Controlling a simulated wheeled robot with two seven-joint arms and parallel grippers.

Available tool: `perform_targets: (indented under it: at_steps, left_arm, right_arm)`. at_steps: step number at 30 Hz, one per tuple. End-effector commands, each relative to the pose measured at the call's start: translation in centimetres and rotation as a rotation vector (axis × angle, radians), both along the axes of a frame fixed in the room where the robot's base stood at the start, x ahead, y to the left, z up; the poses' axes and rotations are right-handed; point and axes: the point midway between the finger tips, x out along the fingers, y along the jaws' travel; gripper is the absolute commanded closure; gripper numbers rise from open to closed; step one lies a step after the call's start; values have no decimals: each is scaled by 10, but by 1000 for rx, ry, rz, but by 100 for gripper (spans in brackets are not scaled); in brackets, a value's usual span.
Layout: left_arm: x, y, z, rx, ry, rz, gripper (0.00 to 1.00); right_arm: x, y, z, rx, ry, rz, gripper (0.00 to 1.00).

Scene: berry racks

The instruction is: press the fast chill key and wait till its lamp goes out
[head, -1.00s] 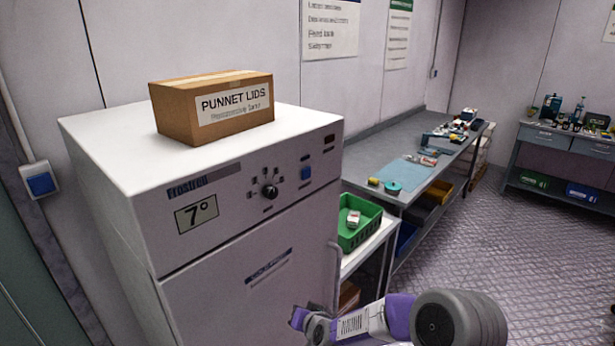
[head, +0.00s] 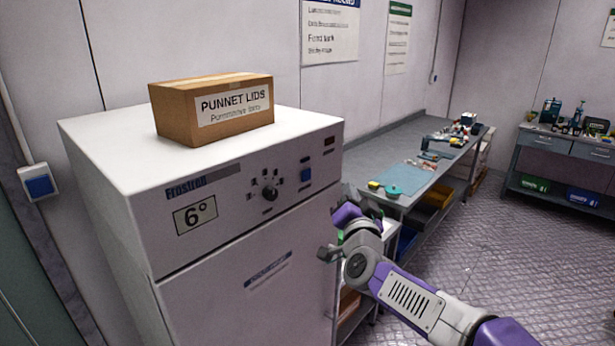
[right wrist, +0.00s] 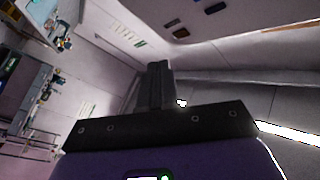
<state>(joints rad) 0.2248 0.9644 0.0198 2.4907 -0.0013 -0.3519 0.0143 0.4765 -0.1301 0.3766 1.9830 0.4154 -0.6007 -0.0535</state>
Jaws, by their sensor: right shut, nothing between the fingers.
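The white Frostfell chiller cabinet (head: 245,235) stands at left in the head view. My left gripper is out of view.
A cardboard PUNNET LIDS box (head: 213,108) sits on top of the cabinet. The cabinet's door handle is near my right wrist. A long grey bench (head: 380,150) with small items runs along the wall. The floor at right is clear.

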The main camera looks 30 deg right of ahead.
Motion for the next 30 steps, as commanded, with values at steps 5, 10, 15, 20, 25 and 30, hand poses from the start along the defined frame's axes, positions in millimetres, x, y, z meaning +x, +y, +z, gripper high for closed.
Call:
perform_targets:
  at_steps: [5,10,15,20,25,30]
  left_arm:
    - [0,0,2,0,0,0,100]
    - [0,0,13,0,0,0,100]
    - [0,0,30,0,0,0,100]
    - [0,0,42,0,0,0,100]
    - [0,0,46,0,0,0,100]
    - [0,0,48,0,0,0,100]
  right_arm:
    - [3,1,0,1,2,2,100]
    - [17,7,1,1,5,5,100]
    - [40,17,2,3,4,7,100]
    - [59,25,1,4,4,5,100]
    - [75,31,0,3,3,4,100]
    - [81,34,-1,1,2,2,100]
